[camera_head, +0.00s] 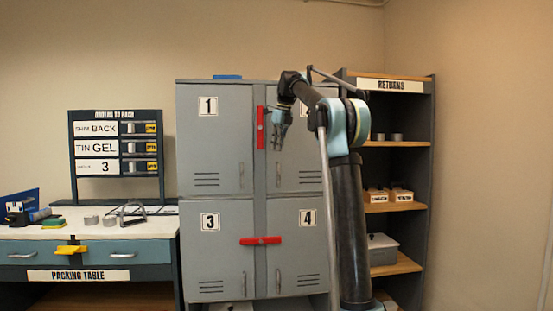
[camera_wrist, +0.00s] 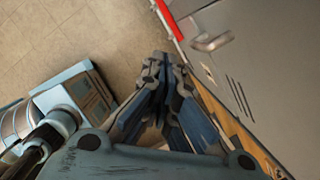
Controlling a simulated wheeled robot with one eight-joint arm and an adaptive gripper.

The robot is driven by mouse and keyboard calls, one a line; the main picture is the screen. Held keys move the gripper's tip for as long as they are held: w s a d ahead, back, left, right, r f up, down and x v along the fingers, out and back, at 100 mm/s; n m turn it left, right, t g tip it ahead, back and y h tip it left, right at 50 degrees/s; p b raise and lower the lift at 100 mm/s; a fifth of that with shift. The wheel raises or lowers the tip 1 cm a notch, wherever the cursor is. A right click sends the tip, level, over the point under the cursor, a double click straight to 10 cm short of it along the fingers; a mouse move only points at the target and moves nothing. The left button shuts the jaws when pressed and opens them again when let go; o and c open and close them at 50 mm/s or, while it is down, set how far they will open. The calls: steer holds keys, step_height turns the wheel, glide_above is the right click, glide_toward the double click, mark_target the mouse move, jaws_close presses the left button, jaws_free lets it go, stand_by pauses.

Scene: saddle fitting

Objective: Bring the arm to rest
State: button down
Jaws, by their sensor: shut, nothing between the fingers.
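My gripper (camera_head: 279,140) hangs fingers down in front of the upper lockers, just right of the red vertical bar between doors 1 and 2. In the wrist view my gripper (camera_wrist: 165,62) has its fingertips together with nothing held. My arm is raised and bent, with its elbow high in front of the locker block. Part of door 2 is hidden behind the arm.
The grey lockers (camera_head: 215,130) stand close behind my gripper, with a red bar (camera_head: 261,128) upright and another red bar (camera_head: 261,240) level below. The packing table (camera_head: 150,229) is at left, the returns shelf (camera_head: 395,143) at right. Bare floor (camera_wrist: 90,40) shows below.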

steer(key=s+d+f+n, duration=0.3)
steer(key=s+f+n, duration=0.2)
steer(key=s, duration=0.3)
steer(key=s+d+f+n+h, duration=0.1)
steer(key=s+d+f+n, duration=0.35)
steer(key=s, duration=0.45)
steer(key=s+d+f+n, duration=0.35)
steer(key=s+f, duration=0.25)
steer(key=s, duration=0.2)
steer(key=s+d+f+n, duration=0.2)
steer(key=s+f+n, duration=0.4)
steer(key=s+f, duration=0.6)
steer(key=s+d+f+n+h, duration=0.1)
steer(key=s+f+n, duration=0.5)
steer(key=s+f, duration=0.6)
step_height(320, 180, down, 7)
steer(key=shift+d+f+n+t, duration=0.2)
steer(key=shift+d+n+t, duration=0.15)
steer(key=shift+d, duration=0.55)
steer(key=shift+w, duration=0.15)
steer(key=shift+w+f, duration=0.2)
steer(key=shift+w, duration=0.15)
